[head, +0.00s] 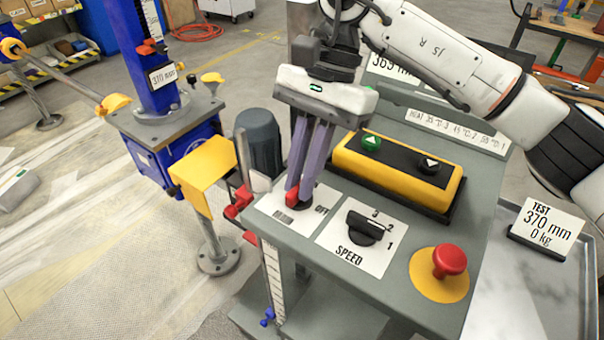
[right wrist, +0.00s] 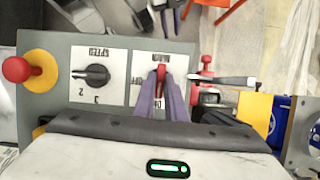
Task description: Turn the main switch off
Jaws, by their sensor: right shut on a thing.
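The main switch has a red handle (right wrist: 161,75) on a white plate (head: 270,208) at the panel's left front. In the right wrist view the handle stands along the picture's vertical, with OFF to its left. I cannot tell which end is its pointer. My right gripper (head: 299,190) reaches down from above. Its two purple-grey fingers are shut on the handle, one on each side, and hide part of it and its plate. At the left edge of the head view, a pale body with a green mark (head: 16,188) looks like my left gripper; its fingers do not show.
The black speed knob (head: 362,230), red mushroom button (head: 449,261) and yellow box with green and black buttons (head: 398,165) share the grey panel (head: 385,282). A dark grey motor (head: 259,142) and yellow guard (head: 203,172) stand left. A metal tray (head: 505,300) is at right.

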